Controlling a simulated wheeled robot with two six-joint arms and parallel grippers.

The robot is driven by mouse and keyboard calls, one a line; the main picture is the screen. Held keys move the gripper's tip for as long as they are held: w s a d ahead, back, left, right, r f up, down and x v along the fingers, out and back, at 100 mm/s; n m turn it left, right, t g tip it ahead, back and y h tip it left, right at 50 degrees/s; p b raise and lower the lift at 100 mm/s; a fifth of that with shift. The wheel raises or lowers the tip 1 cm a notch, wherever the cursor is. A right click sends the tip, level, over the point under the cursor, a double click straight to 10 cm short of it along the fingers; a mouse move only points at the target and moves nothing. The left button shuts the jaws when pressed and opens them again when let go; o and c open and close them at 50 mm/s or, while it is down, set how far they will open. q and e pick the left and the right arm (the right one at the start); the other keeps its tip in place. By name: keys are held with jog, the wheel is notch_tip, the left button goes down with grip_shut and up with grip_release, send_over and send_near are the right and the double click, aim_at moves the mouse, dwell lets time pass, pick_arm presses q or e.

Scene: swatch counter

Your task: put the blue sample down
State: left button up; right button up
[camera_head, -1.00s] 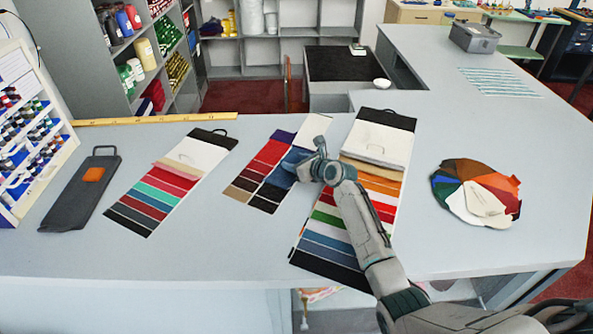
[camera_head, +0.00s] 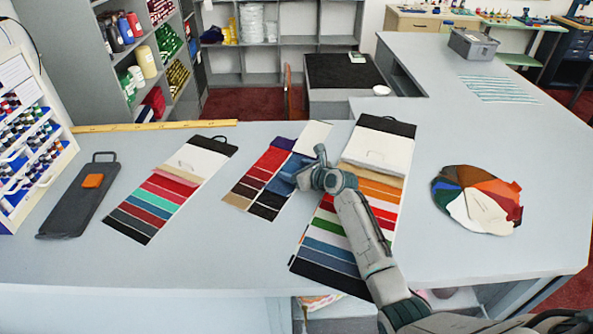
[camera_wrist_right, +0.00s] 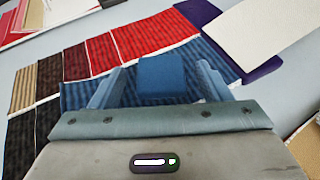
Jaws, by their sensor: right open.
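The blue sample (camera_wrist_right: 162,78) is a small plain dark-blue piece. In the right wrist view it lies between the two fingers of my right gripper (camera_wrist_right: 160,88), over the blue striped row of a swatch set. The fingers stand apart on either side of it, with a gap at each side. In the head view my right gripper (camera_head: 306,178) is low over the right edge of the middle swatch set (camera_head: 262,172), and the arm and gripper hide the sample there. I cannot tell whether the sample lies flat. My left gripper is not in view.
A long swatch card (camera_head: 330,255) lies under my right forearm. Another swatch card (camera_head: 165,195) and a dark clipboard-like board (camera_head: 72,205) lie to the left. A fan of colour pieces (camera_head: 478,200) lies to the right. Clear counter shows between them.

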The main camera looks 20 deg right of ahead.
jog(key=p+v, duration=0.7)
jog(key=shift+w+r, duration=0.1)
jog(key=shift+r, duration=0.15)
jog(key=v, duration=0.3)
jog(key=shift+s+d+f, duration=0.15)
jog(key=shift+s+d, duration=0.1)
jog(key=shift+s, duration=0.2)
jog(key=shift+s+d+r, duration=0.2)
jog(key=shift+s+r, duration=0.05)
jog(key=shift+s, duration=0.2)
